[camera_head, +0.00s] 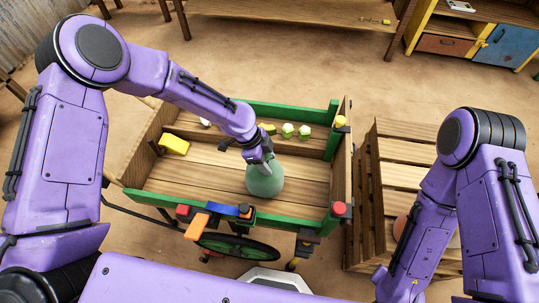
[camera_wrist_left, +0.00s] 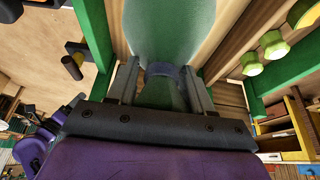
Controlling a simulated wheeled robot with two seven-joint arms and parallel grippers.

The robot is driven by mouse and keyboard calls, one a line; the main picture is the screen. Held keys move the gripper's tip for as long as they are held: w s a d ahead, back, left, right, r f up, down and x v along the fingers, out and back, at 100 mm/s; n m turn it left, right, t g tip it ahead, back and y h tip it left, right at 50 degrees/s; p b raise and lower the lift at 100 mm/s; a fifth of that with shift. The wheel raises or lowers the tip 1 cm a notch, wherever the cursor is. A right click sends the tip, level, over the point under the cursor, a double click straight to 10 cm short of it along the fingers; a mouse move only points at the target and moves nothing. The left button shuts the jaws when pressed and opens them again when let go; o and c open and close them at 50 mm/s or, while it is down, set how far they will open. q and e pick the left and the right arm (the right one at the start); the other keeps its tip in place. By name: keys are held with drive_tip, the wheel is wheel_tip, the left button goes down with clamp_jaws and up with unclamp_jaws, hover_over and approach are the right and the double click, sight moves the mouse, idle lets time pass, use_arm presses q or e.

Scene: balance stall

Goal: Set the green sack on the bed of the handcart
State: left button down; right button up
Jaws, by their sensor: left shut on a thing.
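The green sack (camera_head: 265,180) is at the right part of the handcart's wooden bed (camera_head: 215,187). My left gripper (camera_head: 262,155) is above it and shut on its narrow neck. In the left wrist view the sack (camera_wrist_left: 168,30) shows large, with its tied neck between the two fingers (camera_wrist_left: 160,85). The sack looks upright. I cannot tell whether its base touches the bed. My right arm shows at the right of the head view, but its gripper is out of the picture.
The cart has green side rails (camera_head: 300,223). A yellow block (camera_head: 174,144) lies at the bed's left, and several small green and yellow pieces (camera_head: 287,130) sit along the far rail. A slatted wooden crate (camera_head: 400,150) stands right of the cart. A wheel (camera_head: 238,247) is at the near side.

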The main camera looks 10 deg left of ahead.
use_arm(q)
drive_tip(key=shift+w+f, duration=0.2)
drive_tip(key=shift+f, duration=0.45)
drive_tip(key=shift+s+d, duration=0.1)
drive_tip(key=shift+c, duration=2.3)
unclamp_jaws()
drive_tip(key=shift+s+f, duration=0.1)
drive_tip(key=b+v, duration=0.1)
drive_tip(key=v, duration=1.1)
